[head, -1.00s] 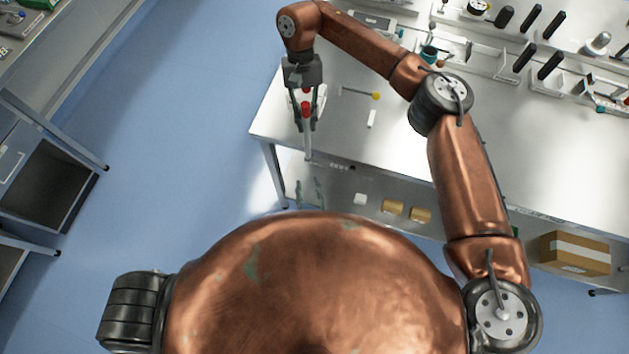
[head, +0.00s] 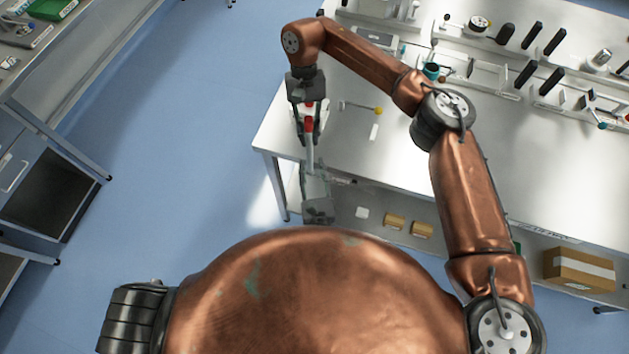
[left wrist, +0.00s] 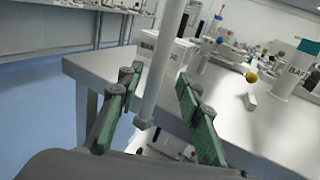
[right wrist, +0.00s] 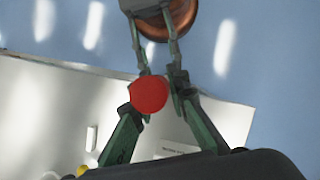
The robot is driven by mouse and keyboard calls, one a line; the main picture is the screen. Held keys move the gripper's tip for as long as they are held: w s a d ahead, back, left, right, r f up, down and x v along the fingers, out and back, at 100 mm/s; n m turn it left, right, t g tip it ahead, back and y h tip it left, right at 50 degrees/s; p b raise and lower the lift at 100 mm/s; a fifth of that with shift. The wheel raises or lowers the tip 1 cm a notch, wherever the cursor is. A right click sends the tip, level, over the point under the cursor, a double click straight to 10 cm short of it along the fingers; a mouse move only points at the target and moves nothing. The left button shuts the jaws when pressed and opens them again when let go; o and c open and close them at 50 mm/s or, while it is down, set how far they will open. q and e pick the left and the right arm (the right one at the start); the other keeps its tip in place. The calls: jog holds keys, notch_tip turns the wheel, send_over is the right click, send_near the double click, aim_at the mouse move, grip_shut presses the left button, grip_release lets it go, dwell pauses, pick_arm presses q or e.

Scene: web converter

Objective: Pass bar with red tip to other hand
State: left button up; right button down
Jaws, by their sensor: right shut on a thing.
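The pale bar with a red tip (head: 309,126) hangs near the table's left corner in the head view. My right gripper (head: 308,138) is shut on it near the red end. In the right wrist view the red tip (right wrist: 149,94) shows end-on between my right fingers and hides the bar behind it. My left gripper (head: 313,178) is below, at the bar's lower part. In the left wrist view my left gripper (left wrist: 158,80) is open, with the bar (left wrist: 160,65) between its spread green-padded fingers, apart from both pads.
The white table (head: 355,155) lies just right of the grippers, its front edge close by. Tools and holders stand farther back. Blue floor (head: 190,130) is free to the left.

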pick_arm(q)
jog(key=shift+w+a, duration=0.25)
jog(key=shift+w, duration=1)
jog(key=shift+c, duration=0.2)
jog(key=shift+d, duration=0.1)
grip_shut()
pick_arm(e)
jog(key=shift+a, duration=0.1)
jog(key=c, duration=1.8)
grip_release()
